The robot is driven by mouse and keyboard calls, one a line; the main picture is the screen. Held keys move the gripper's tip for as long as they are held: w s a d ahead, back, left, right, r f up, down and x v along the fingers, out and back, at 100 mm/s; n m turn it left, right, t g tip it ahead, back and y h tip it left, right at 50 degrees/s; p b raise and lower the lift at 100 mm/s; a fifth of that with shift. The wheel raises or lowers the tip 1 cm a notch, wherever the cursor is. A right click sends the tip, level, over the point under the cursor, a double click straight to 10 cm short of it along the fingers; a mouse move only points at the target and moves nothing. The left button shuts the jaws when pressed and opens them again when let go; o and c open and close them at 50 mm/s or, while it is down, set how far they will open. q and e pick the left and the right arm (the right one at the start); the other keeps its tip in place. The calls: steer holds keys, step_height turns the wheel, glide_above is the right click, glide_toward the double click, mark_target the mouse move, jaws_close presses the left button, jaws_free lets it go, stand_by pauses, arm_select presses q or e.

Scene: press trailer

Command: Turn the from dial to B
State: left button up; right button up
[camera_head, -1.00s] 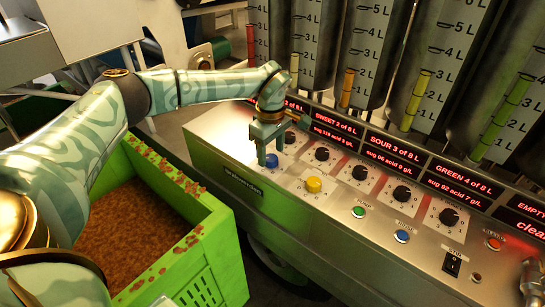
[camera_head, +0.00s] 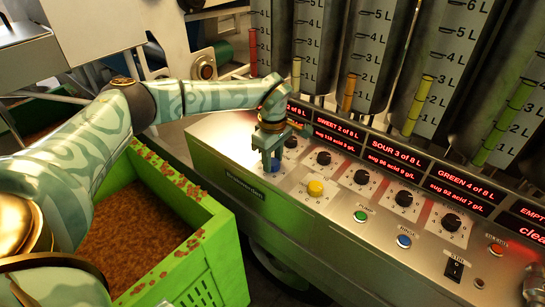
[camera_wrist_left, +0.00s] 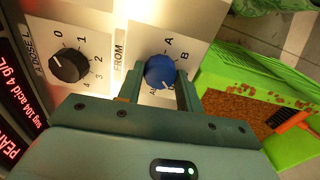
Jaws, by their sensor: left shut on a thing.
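The from dial (camera_wrist_left: 160,72) is a blue round knob on a white plate marked FROM, with A and B beside it and a third label partly hidden. A small light mark shows on its lower edge; I cannot tell surely where it points. In the head view the blue dial (camera_head: 275,167) shows between the fingertips. My left gripper (camera_head: 271,164) points down over it, shut on the dial with one finger on each side. In the wrist view, my left gripper's fingers (camera_wrist_left: 159,88) flank the knob. My right gripper is not in view.
A black dose dial (camera_wrist_left: 70,66) sits beside the from dial. The steel panel has more black dials, a yellow button (camera_head: 316,188), a green button (camera_head: 360,216) and another blue button (camera_head: 404,241). Measuring tubes stand behind. A green crate (camera_head: 205,240) stands close in front.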

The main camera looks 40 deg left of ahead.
arm_select(q)
steer(key=n+p, duration=0.4)
steer(key=shift+r, duration=0.3)
steer(key=n+p, duration=0.3)
steer(key=n, duration=0.1)
steer(key=n+p, duration=0.3)
steer(key=n, duration=0.1)
steer(key=shift+f+n, duration=0.1)
steer(key=shift+n, duration=0.2)
steer(key=shift+f+n+p, duration=0.1)
steer(key=shift+n+p, duration=0.95)
steer(key=shift+n, duration=1.25)
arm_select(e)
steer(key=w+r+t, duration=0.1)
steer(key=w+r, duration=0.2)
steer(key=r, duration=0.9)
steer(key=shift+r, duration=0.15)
arm_select(q)
steer(key=o, duration=1)
